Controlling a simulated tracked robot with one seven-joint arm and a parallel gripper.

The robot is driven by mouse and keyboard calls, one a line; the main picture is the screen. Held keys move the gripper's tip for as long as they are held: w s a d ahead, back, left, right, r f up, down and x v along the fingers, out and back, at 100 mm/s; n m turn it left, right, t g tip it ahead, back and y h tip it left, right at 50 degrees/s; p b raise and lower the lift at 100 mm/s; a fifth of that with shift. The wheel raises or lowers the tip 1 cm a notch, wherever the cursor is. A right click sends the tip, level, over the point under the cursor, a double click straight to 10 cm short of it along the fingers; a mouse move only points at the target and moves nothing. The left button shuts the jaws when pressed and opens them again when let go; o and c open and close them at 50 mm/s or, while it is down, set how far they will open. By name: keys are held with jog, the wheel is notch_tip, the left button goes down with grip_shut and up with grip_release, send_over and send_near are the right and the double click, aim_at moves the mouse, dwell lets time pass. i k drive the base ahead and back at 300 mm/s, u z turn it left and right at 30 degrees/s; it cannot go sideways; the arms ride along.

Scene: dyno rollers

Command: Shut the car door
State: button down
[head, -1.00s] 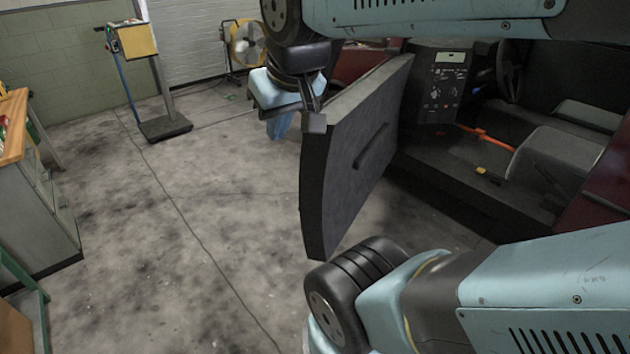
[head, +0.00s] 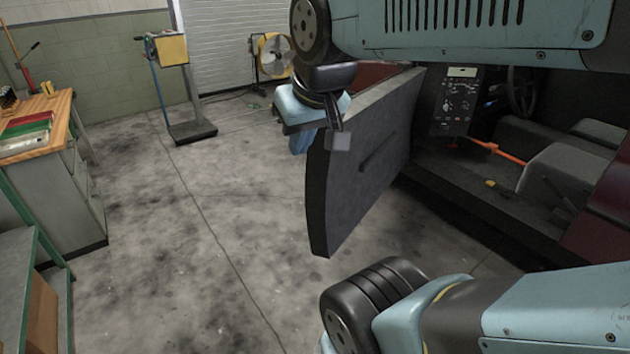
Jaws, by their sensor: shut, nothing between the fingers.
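The car door (head: 365,190) stands open in the middle of the head view. Its dark grey inner panel and pull handle (head: 380,148) face me. My gripper (head: 338,140) hangs from my arm at the door's upper free corner. Its grey fingertip overlaps the inner panel in the picture; I cannot tell whether it touches. The gripper is shut and holds nothing. The dark red car body (head: 597,235) is at the right, with the door opening, seat and steering wheel (head: 522,88) visible.
A wooden-topped workbench (head: 70,115) and a green-framed shelf (head: 45,270) stand at the left. A yellow box on a post (head: 172,50) and a yellow fan (head: 273,55) stand at the back. The concrete floor (head: 190,250) left of the door is clear.

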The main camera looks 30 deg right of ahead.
aim_at(341, 188)
jog(key=u, duration=0.1)
jog(key=i, duration=0.95)
jog(key=z, duration=0.05)
